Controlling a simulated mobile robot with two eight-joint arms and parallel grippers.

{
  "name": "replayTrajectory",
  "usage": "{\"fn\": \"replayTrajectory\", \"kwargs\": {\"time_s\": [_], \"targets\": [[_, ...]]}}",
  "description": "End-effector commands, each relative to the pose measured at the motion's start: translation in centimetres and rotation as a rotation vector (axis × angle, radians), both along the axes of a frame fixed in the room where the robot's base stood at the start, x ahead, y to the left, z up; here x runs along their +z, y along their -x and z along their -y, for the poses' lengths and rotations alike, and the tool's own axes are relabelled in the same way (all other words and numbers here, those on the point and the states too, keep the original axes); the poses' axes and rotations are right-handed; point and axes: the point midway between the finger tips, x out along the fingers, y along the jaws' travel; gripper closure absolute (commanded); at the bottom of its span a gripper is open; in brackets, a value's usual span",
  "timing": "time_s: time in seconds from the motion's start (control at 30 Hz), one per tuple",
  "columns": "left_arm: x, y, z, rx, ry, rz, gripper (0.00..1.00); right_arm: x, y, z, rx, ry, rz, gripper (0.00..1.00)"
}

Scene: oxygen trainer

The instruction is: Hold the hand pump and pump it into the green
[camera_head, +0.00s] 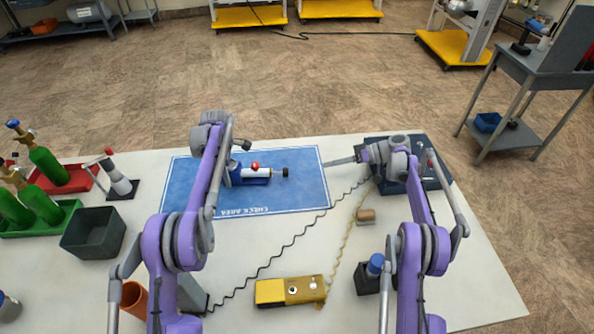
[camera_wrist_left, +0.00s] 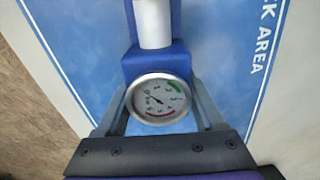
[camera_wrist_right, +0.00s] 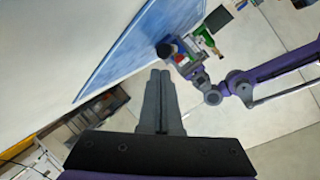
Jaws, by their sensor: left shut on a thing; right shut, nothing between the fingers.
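The hand pump (camera_head: 257,173) lies on the blue check-area mat (camera_head: 290,195), with a blue body, white barrel, red knob and black handle end (camera_head: 285,172) pointing right. My left gripper (camera_head: 230,172) is shut on its blue body. In the left wrist view the round gauge (camera_wrist_left: 159,99) sits between the fingers, with a green band at upper right and a red band at the bottom; its needle is too small to read surely. My right gripper (camera_head: 328,162) is shut and empty at the mat's right edge, apart from the black handle end, which shows beyond its fingertips (camera_wrist_right: 166,50).
A yellow box (camera_head: 290,291) with a coiled cord, a small brown block (camera_head: 366,215) and a blue-capped item (camera_head: 375,265) stand at the front. A dark grey bin (camera_head: 93,232) and green cylinders (camera_head: 45,165) are at left. A dark case (camera_head: 430,175) lies under my right arm.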

Motion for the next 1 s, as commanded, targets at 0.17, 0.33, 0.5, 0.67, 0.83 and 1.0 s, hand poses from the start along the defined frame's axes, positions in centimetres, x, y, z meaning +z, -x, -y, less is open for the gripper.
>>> {"fn": "replayTrajectory", "kwargs": {"time_s": [0.17, 0.33, 0.5, 0.67, 0.83, 1.0], "targets": [[0.0, 0.0, 0.0, 0.0, 0.0, 0.0, 1.0, -0.1, 0.0, 1.5, -0.104, -0.012, -0.34, 1.0], [0.0, 0.0, 0.0, 0.0, 0.0, 0.0, 1.0, -0.1, 0.0, 2.4, -0.17, -0.018, -0.57, 1.0], [0.0, 0.0, 0.0, 0.0, 0.0, 0.0, 1.0, -0.1, 0.1, 2.7, -0.201, -0.021, -0.674, 1.0], [0.0, 0.0, 0.0, 0.0, 0.0, 0.0, 1.0, -0.1, 0.1, 2.8, -0.206, -0.02, -0.69, 1.0], [0.0, 0.0, 0.0, 0.0, 0.0, 0.0, 1.0, -0.1, 0.1, 2.7, -0.205, -0.02, -0.688, 1.0], [0.0, 0.0, 0.0, 0.0, 0.0, 0.0, 1.0, -0.3, 0.1, 1.9, -0.202, -0.02, -0.687, 1.0]]}}
